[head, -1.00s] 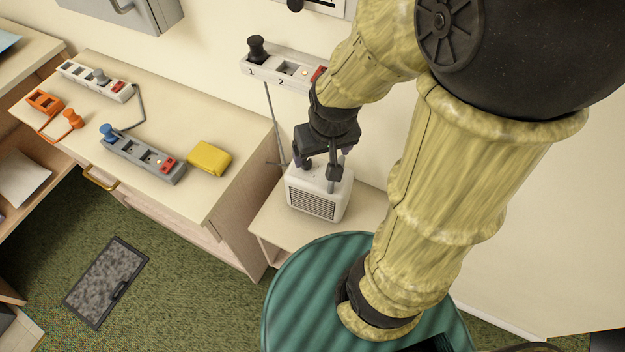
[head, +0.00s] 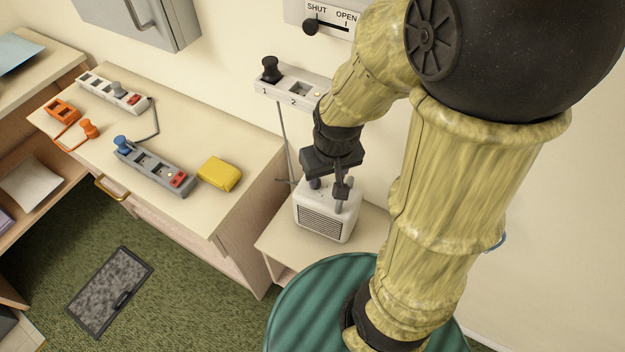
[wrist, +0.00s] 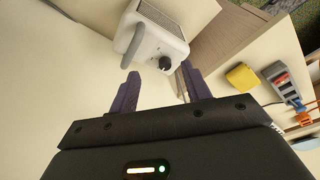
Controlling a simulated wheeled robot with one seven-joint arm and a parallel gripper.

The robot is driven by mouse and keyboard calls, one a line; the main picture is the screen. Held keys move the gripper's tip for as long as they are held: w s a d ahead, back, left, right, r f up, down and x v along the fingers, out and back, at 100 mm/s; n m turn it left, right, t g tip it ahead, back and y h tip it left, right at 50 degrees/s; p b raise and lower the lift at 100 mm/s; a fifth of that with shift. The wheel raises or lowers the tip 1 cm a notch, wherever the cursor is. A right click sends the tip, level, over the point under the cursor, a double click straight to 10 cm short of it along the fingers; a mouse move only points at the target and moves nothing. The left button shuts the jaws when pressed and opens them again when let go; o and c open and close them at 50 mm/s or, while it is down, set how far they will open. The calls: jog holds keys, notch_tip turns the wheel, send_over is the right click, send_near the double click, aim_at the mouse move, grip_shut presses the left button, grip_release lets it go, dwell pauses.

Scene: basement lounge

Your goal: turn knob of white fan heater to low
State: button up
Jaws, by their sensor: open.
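The white fan heater (head: 325,214) stands on a low pale shelf, its dark grille facing front. In the wrist view the heater (wrist: 150,38) shows at the top, with a grey handle (wrist: 133,47) and a black knob (wrist: 165,63) on its upper face. My gripper (head: 328,192) is over the top of the heater in the head view and hides part of it. In the wrist view its two dark fingers (wrist: 158,88) are apart and empty, with the knob just beyond the gap between them. The knob's markings are too small to read.
A wooden counter (head: 215,130) left of the heater bears a grey power strip (head: 153,167), a white strip (head: 112,94) and a yellow block (head: 220,174). A wall strip (head: 293,88) is behind the heater. A green round surface (head: 310,300) lies in front.

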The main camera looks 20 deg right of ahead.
aim_at(310, 190)
jog(key=a+f+n+g+h+p, duration=0.3)
jog(key=a+f+n+g+h, duration=0.15)
jog(key=a+f+n, duration=0.45)
jog(key=w+a+r+n+t+h+p, duration=0.2)
jog(key=a+n+t+h, duration=0.4)
jog(key=n, duration=0.5)
jog(key=shift+a+r+h+p, duration=0.7)
jog(key=shift+a+r+h, duration=0.25)
jog(key=shift+a+h, duration=0.3)
jog(key=shift+t, duration=0.25)
jog(key=p+x, duration=0.4)
jog(key=x, duration=1.2)
jog(key=shift+s+d, duration=0.1)
jog(key=shift+w+d+f, duration=0.2)
jog(key=shift+d+f, duration=0.15)
jog(key=shift+d, duration=0.2)
